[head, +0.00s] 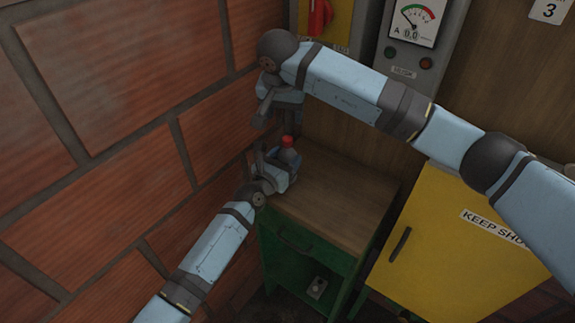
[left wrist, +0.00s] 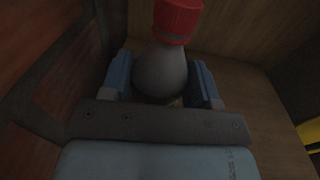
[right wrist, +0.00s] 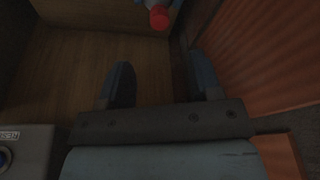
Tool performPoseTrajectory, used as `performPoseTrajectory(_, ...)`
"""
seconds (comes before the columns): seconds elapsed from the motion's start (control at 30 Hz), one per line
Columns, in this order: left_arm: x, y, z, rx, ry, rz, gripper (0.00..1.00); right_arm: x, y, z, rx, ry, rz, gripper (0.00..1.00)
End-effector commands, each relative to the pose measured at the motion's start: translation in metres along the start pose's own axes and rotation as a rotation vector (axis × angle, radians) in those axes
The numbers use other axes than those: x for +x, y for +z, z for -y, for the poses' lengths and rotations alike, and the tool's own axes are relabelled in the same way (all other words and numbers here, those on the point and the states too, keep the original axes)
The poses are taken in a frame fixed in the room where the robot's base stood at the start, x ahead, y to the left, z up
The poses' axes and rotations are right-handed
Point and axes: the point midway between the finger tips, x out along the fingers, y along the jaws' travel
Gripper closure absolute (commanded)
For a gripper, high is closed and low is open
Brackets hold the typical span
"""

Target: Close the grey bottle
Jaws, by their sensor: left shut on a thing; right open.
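The grey bottle (head: 289,157) stands upright at the back left of the wooden cabinet top, close to the brick wall. A red cap (head: 287,141) sits at the top of its neck; I cannot tell how tight it is. My left gripper (head: 273,163) is shut on the bottle's body. In the left wrist view the grey bottle (left wrist: 160,72) is between both fingers, with the red cap (left wrist: 177,18) above them. My right gripper (head: 264,112) is open and empty, above and a little left of the cap. The red cap (right wrist: 159,18) shows beyond its fingers in the right wrist view.
The brick wall (head: 120,130) is close on the left of both grippers. The green cabinet's wooden top (head: 340,195) is clear to the right of the bottle. A yellow cabinet (head: 440,240) stands at the right. A gauge panel (head: 415,25) and a red switch (head: 319,15) are behind.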

Motion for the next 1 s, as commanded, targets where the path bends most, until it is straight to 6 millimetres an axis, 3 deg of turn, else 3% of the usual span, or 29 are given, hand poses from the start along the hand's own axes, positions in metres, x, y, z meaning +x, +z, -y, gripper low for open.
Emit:
performPoseTrajectory(0.3, 0.000, 0.000, 0.000, 0.000, 0.000, -0.001, 1.00, 0.062, 0.001, 0.000, 0.002, 0.001, 0.003, 0.42)
performPoseTrajectory(0.5, 0.000, 0.000, 0.000, 0.000, 0.000, -0.001, 1.00, 0.086, 0.000, 0.000, 0.001, 0.001, 0.001, 0.42)
performPoseTrajectory(0.93, 0.000, -0.001, 0.000, 0.000, 0.000, -0.001, 1.00, 0.095, 0.000, 0.000, 0.000, 0.000, 0.000, 0.42)
performPoseTrajectory(0.97, 0.000, -0.001, 0.000, 0.000, 0.000, -0.001, 1.00, 0.095, 0.000, 0.000, 0.000, 0.000, 0.000, 0.44)
performPoseTrajectory(1.0, 0.000, -0.001, 0.000, 0.000, 0.000, -0.001, 1.00, 0.095, 0.000, 0.000, 0.000, 0.000, 0.000, 0.53)
